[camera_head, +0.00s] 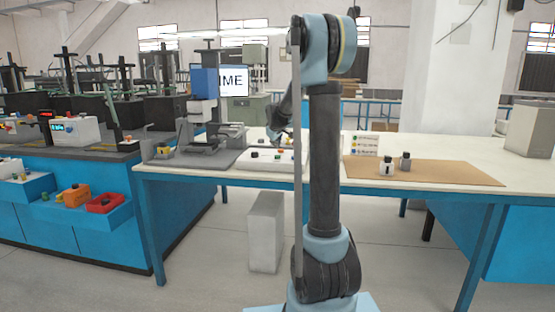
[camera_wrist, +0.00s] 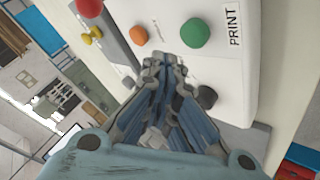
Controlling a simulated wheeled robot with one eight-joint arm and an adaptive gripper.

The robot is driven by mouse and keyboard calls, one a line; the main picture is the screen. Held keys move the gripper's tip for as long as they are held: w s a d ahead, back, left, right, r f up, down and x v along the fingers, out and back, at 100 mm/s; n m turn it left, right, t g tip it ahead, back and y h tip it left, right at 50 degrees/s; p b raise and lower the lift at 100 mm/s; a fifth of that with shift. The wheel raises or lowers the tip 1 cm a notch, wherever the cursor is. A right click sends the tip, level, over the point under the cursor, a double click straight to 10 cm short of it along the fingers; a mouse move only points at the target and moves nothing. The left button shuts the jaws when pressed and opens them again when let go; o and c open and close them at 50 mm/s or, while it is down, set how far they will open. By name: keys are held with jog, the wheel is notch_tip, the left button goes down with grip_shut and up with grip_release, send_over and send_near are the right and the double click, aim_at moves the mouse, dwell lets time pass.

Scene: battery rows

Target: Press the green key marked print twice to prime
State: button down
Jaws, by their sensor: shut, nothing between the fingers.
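The green key (camera_wrist: 195,33) is a round button on a white control box (camera_wrist: 247,75), beside a label reading PRINT (camera_wrist: 233,25) in the wrist view. My gripper (camera_wrist: 163,58) is shut and empty, with its fingertips below and left of the green key in that view. Whether the tips touch the box is hard to tell. In the head view the white box (camera_head: 262,167) sits on the table, partly hidden behind my arm. A screen (camera_head: 233,80) behind it shows letters ending in IME; the rest is hidden.
An orange button (camera_wrist: 138,35), a yellow knob (camera_wrist: 92,34), a red knob (camera_wrist: 90,8) and a dark knob (camera_wrist: 207,97) lie near the gripper. A brown mat (camera_head: 450,174) with two small objects and a sign (camera_head: 361,144) are to the right.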

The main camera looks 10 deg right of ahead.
jog(key=shift+f, duration=1.05)
jog(key=shift+f, duration=0.85)
dwell(1.6)
jog(key=shift+r, duration=0.95)
jog(key=shift+r, duration=2.5)
jog(key=shift+r, duration=1.8)
